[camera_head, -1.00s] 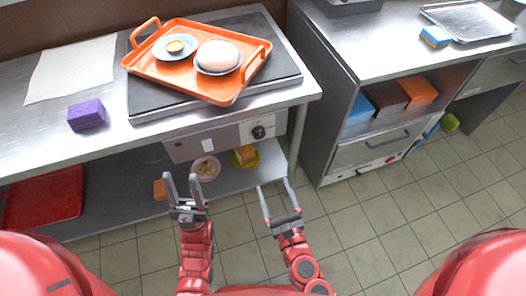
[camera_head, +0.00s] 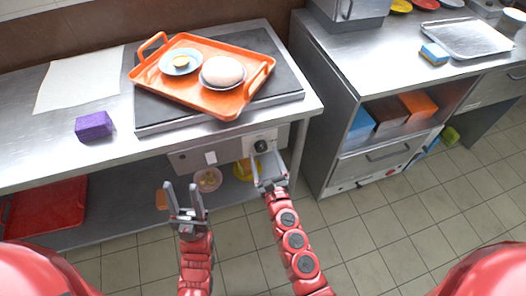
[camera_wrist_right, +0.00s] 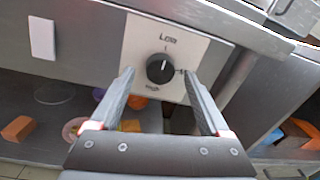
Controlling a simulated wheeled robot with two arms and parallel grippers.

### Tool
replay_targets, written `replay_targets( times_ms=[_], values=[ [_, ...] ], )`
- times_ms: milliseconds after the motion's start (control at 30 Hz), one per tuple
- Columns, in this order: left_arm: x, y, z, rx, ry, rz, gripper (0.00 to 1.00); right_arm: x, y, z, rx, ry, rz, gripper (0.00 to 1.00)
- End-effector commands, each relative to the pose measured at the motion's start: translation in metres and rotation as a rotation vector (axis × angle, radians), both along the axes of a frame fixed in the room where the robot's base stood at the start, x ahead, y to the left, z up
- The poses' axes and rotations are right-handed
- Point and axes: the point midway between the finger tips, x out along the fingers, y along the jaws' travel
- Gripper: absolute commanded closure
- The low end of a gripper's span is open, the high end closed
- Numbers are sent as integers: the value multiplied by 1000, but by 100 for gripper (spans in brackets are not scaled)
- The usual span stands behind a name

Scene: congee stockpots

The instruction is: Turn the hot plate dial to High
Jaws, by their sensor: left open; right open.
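The black hot plate dial (camera_head: 261,146) sits on the front panel below the counter. In the right wrist view the dial (camera_wrist_right: 160,68) shows a white pointer mark toward the top, near the word "Low"; smaller lettering below it is upside down or too blurred to read. My right gripper (camera_head: 266,168) is open, just in front of the panel; in the wrist view its fingers (camera_wrist_right: 160,98) are on either side of the dial's lower part, and I cannot tell if they touch it. The hot plate (camera_head: 288,84) is dark and flat. My left gripper (camera_head: 184,198) is open and empty, away from the panel.
An orange tray (camera_head: 205,101) with a plate (camera_head: 166,66) and a bowl (camera_head: 222,86) lies on the hot plate. A purple block (camera_head: 94,126) is on the counter at left. The counter's front edge overhangs the panel. A lower shelf holds a red tray (camera_head: 48,205) and bowls.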

Motion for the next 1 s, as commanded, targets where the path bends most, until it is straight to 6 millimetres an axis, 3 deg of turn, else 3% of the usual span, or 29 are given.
replay_targets(
  times_ms=[200,500,933,1000],
  values=[
    [0,0,-1,0,0,0,52,18,4,0,2,-1,-3,20],
    [0,0,-1,0,0,0,52,20,5,0,1,0,-1,20],
    [0,0,-1,0,0,0,52,19,5,0,1,1,-1,95],
    [0,0,-1,0,0,0,52,19,5,0,1,1,-1,100]
  ],
)
